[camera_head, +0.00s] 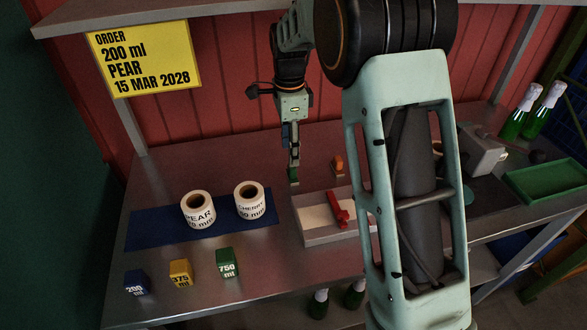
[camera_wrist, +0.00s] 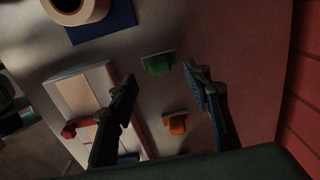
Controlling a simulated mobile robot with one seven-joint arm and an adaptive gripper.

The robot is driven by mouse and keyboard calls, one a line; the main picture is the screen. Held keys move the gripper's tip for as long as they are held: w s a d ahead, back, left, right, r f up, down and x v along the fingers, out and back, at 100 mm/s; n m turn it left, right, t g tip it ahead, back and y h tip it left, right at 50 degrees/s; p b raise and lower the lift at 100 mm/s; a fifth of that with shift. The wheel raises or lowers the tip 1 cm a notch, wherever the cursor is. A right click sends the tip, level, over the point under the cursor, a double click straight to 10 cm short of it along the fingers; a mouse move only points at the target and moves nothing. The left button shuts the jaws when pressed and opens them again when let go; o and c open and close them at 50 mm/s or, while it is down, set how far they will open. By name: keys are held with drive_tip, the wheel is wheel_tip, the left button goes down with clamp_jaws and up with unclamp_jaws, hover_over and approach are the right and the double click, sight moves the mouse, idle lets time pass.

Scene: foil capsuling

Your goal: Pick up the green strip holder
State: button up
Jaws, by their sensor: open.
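The green strip holder (camera_head: 293,174) stands on the metal bench behind the grey tray, just below my gripper (camera_head: 293,156) in the head view. In the wrist view the green holder (camera_wrist: 158,64) lies near the gap between the fingertips of my gripper (camera_wrist: 161,77), beyond them. The fingers are spread apart with nothing held between them. I cannot tell the exact height of the fingertips above the holder.
An orange holder (camera_head: 339,163) stands close to the right of the green one. The grey tray (camera_head: 310,240) with a red tool (camera_head: 338,209) sits in front. Two label rolls (camera_head: 198,209) stand on a blue mat (camera_head: 150,232) at left. Bottles (camera_head: 520,112) stand far right.

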sight(292, 172)
drive_tip(key=f, duration=0.7)
drive_tip(key=shift+d+p, duration=0.25)
drive_tip(key=shift+p, duration=0.15)
clamp_jaws()
